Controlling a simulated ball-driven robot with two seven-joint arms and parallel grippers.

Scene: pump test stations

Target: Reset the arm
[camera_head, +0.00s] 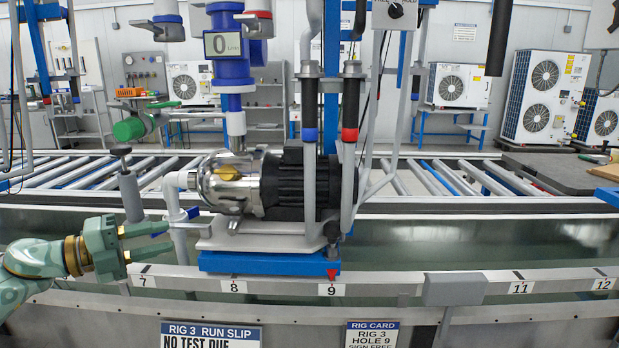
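My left arm (40,262) comes in low from the left edge, pale green with brass-coloured rings at the wrist. Its gripper (160,238) points right, in front of the trough and above the numbered rail near mark 7. The two fingers stand apart with nothing seen between them. The gripper is left of the pump and clear of it. My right gripper is not in view.
A silver and black pump (285,182) stands on a blue base (268,263) near marks 8 and 9. Hoses (309,150) hang over it. A grey post (130,190) stands above my gripper. A grey box (455,289) sits on the front rail (400,280). Rollers (440,178) run behind.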

